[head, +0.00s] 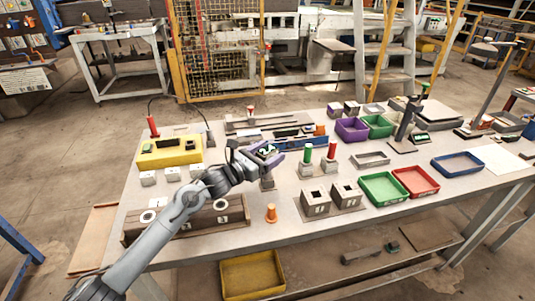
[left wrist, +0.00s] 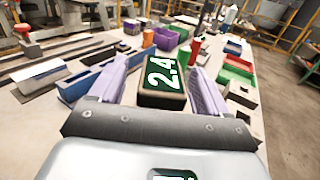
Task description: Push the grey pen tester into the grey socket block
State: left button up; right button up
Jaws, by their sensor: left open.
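A dark grey block with a green display face reading "2.4" (left wrist: 163,75) stands between the fingers of my left gripper (left wrist: 160,90) in the left wrist view; it looks like the pen tester. In the head view the same display (head: 266,150) shows at my left gripper (head: 268,154). The gripper is open, with a finger on each side of it and gaps showing. Below it in the head view is a small grey block (head: 267,182), perhaps the socket block. My arm partly hides it, and how deep the tester sits cannot be told. My right gripper is not in view.
An orange peg (head: 271,213) stands at the front. Green (head: 384,204) and red (head: 428,190) trays lie further right.

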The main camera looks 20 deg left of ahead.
pick_arm(q)
jog(key=shift+s+a, duration=0.1)
jog(key=shift+s, duration=0.05)
jog(key=shift+s+a, duration=0.1)
jog(key=shift+s, duration=0.15)
jog(key=p+v, duration=0.1)
jog(key=v, duration=0.8)
jog(key=shift+s+a+p, duration=0.1)
jog(key=shift+s+p, duration=0.1)
jog(key=shift+p, duration=0.2)
jog(key=shift+s, duration=0.3)
jog(key=shift+r, duration=0.1)
